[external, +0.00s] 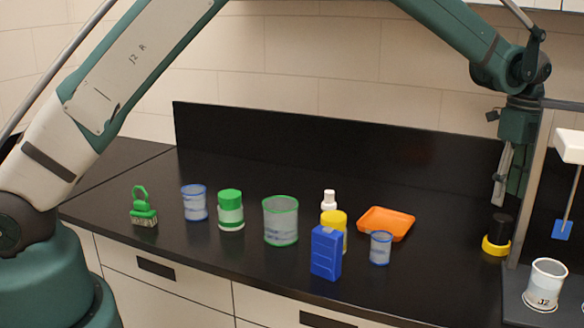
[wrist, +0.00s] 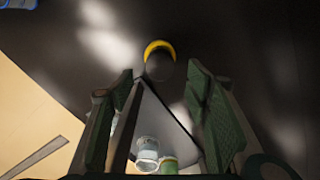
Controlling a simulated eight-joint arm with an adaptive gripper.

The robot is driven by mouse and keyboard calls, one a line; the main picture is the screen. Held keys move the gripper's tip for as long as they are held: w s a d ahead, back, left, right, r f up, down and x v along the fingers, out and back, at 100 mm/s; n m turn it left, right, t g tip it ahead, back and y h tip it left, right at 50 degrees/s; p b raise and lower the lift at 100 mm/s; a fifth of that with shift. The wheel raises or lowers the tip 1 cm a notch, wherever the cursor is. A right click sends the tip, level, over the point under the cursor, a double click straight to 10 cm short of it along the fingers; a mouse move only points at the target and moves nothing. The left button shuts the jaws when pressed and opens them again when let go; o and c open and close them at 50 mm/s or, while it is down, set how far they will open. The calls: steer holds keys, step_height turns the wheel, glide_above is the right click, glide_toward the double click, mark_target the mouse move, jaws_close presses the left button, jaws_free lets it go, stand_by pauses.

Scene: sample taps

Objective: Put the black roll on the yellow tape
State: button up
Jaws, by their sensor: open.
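The black roll (external: 501,226) stands upright on the yellow tape (external: 495,247) at the right of the black counter. In the wrist view, the black roll (wrist: 159,66) covers most of the yellow tape (wrist: 159,45), leaving a yellow arc showing. My gripper (external: 511,198) is just above the roll, pointing down, with its fingers apart and nothing between them. In the wrist view, the roll shows beyond the fingertips, between the two open fingers. The tape's underside and the roll's lower edge are partly hidden.
A grey-framed stand (external: 523,200) rises close to the right of the tape, with a white cup (external: 545,284) on its base. An orange tray (external: 386,222), a blue box (external: 326,253) and several bottles and beakers stand to the left. The counter between tray and tape is clear.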

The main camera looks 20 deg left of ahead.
steer(key=shift+r, duration=0.8)
